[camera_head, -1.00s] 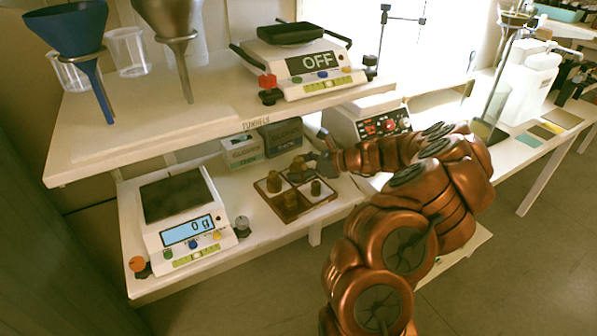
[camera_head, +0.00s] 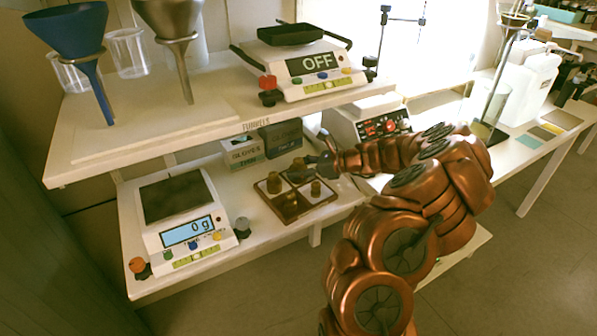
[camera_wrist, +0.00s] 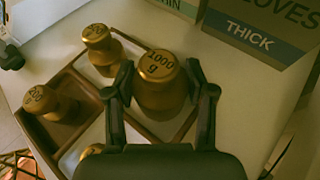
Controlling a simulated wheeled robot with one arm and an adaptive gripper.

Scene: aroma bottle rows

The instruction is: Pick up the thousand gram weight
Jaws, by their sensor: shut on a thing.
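The thousand gram weight (camera_wrist: 160,78) is a brass cylinder with a knob top marked "1000 g", seen in the wrist view between my fingers. My gripper (camera_wrist: 162,92) is shut on it, one finger on each side. In the head view my gripper (camera_head: 312,170) is over the far side of the weight tray (camera_head: 291,215), and the weight there is mostly hidden. The tray is brown with pale compartments. Whether the weight's base touches the tray cannot be told.
Glove boxes (camera_head: 243,152) stand just behind. A scale reading 0 g (camera_head: 188,231) is to the left. The upper shelf (camera_head: 215,118) overhangs the back.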

